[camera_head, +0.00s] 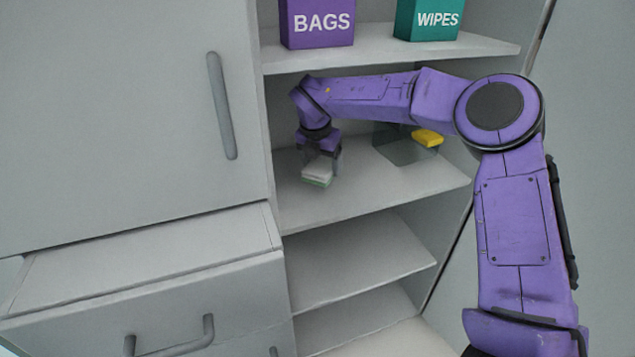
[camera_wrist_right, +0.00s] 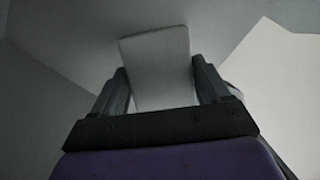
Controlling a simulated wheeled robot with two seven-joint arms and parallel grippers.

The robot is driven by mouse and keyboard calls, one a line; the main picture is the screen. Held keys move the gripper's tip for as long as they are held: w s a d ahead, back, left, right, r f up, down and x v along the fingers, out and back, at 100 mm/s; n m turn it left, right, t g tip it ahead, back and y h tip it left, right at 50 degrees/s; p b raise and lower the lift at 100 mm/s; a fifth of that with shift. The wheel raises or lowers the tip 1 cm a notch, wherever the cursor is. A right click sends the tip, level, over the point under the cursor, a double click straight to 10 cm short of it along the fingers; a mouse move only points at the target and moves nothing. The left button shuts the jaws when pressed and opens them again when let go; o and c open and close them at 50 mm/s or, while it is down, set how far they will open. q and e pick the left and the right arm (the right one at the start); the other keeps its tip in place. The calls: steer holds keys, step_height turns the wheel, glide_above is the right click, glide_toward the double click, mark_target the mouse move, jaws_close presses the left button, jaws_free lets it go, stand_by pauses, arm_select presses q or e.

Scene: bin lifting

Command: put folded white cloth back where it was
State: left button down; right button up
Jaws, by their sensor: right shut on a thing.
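The folded white cloth (camera_head: 317,172) is between the fingers of my right gripper (camera_head: 319,160), at the left part of the middle shelf (camera_head: 370,190). It has a pale top and a green lower edge in the head view. My right gripper points down and is shut on it. In the right wrist view the cloth (camera_wrist_right: 158,70) shows as a pale flat shape between the two dark fingers of the gripper (camera_wrist_right: 162,88). I cannot tell whether the cloth touches the shelf. My left gripper is not in view.
A yellow item (camera_head: 427,138) sits at a clear-looking dark bin (camera_head: 400,150) on the same shelf, right of the gripper. A purple BAGS box (camera_head: 318,24) and a teal WIPES box (camera_head: 428,20) stand on the shelf above. A cabinet door (camera_head: 120,120) is at left.

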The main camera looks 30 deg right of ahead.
mark_target(319, 194)
steer(key=f, duration=0.2)
steer(key=f+p, duration=0.1)
steer(key=f, duration=0.1)
steer(key=a+f, duration=0.1)
steer(key=f, duration=0.1)
steer(key=shift+w+f+p, duration=0.1)
steer(key=shift+f+p, duration=0.15)
steer(key=shift+p, duration=0.15)
steer(key=shift+f, duration=0.25)
steer(key=shift+f+b, duration=0.15)
steer(key=shift+b, duration=0.15)
steer(key=o, duration=0.9)
steer(key=shift+r+p, duration=0.3)
steer(key=b+v, duration=0.1)
steer(key=v, duration=0.6)
steer(key=shift+r, duration=0.15)
